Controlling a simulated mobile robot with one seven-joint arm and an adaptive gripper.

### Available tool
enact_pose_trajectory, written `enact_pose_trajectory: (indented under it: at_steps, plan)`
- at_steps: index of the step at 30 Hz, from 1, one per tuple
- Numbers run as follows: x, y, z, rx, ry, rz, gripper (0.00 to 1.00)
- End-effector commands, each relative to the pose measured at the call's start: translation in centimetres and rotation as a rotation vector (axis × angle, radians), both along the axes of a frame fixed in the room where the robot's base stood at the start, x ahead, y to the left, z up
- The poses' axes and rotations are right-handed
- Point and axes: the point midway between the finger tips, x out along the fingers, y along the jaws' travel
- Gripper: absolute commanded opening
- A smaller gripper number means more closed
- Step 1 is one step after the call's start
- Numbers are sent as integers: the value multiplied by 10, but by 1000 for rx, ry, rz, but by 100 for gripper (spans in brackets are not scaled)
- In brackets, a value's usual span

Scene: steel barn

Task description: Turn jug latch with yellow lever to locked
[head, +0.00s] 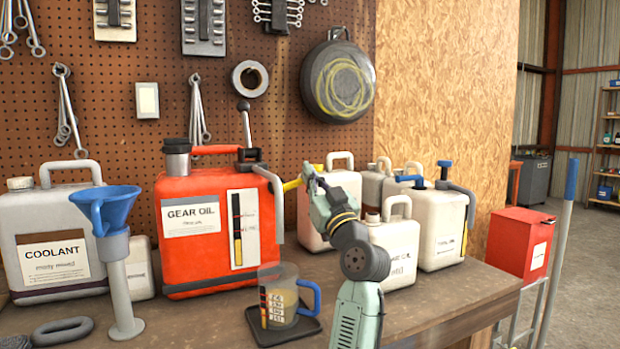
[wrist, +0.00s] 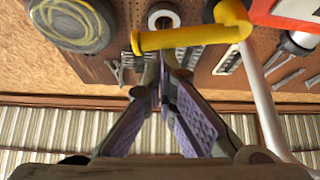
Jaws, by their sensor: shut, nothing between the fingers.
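The red GEAR OIL jug (head: 205,235) stands on the bench, with a dark cap fitting on top and a grey spout tube at its right side. A yellow lever (head: 291,185) shows just right of that tube. In the wrist view the yellow lever (wrist: 190,38) lies across the picture beyond my fingertips, its right end bending near a pale grey tube (wrist: 265,100). My gripper (head: 308,172) is shut and empty, close to the lever's right end in the head view. In the wrist view my gripper (wrist: 162,62) has its tips by the lever; contact cannot be told. The latch's marking is not readable.
White jugs (head: 440,225) stand behind and right of my arm. A clear measuring cup (head: 283,295) on a dark tray, a blue funnel (head: 108,208) and a COOLANT jug (head: 55,245) stand at the front and left. A pan (head: 338,82) hangs on the pegboard.

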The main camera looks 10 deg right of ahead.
Motion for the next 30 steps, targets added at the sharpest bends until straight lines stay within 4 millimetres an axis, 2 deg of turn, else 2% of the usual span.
enact_pose_trajectory:
  at_steps: [9,30]
  plan:
    - [11,-4,-11,-3,0,-1,0]
    - [12,-4,-12,-3,-1,0,0]
